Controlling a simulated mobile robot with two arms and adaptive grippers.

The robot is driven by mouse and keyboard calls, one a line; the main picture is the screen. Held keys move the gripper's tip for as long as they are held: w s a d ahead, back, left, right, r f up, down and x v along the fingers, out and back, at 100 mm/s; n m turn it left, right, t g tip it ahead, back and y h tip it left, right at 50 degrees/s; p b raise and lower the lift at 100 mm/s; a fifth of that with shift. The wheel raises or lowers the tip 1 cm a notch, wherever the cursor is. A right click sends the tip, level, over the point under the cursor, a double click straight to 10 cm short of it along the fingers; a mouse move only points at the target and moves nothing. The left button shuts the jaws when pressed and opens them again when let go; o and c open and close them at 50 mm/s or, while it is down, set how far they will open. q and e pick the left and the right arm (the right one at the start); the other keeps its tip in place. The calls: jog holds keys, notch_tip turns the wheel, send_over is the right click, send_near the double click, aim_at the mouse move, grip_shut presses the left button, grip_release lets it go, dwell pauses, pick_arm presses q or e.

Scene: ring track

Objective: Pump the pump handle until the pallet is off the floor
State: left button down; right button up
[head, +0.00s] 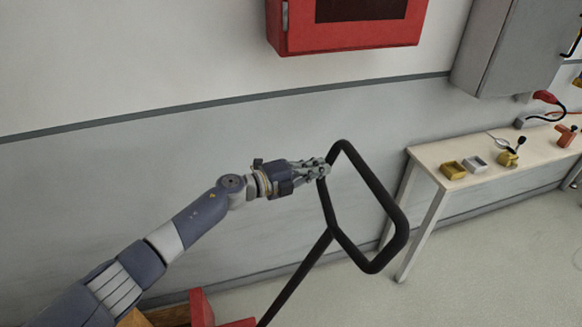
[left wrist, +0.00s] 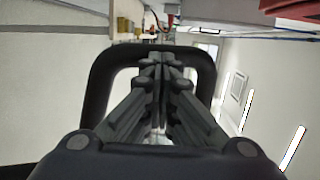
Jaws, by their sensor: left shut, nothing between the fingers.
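The pump handle (head: 388,205) is a black closed loop on a black shaft that runs down to the lower left in the head view. My left gripper (head: 324,168) is at the upper left side of the loop, and its fingertips overlap that bar in the picture. Whether they touch it I cannot tell. In the left wrist view my left gripper (left wrist: 160,65) is shut with nothing between its fingers, and the black loop (left wrist: 97,90) shows behind and around them. Red parts (head: 200,308) and a bit of wood (head: 135,318) show at the bottom. My right gripper is not in view.
A light workbench (head: 430,155) stands at the right with small yellow and grey bins (head: 453,170) and tools. A red wall cabinet (head: 350,40) and a grey cabinet (head: 510,45) hang above. The floor (head: 450,270) right of the handle is clear.

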pick_arm(q)
jog(key=w+d+f+b, duration=0.2)
jog(key=d+f+b, duration=0.2)
jog(key=d, duration=0.4)
jog(key=shift+w+b, duration=0.4)
jog(key=shift+b, duration=0.3)
jog(key=shift+d+r, duration=0.1)
jog(key=shift+d, duration=0.05)
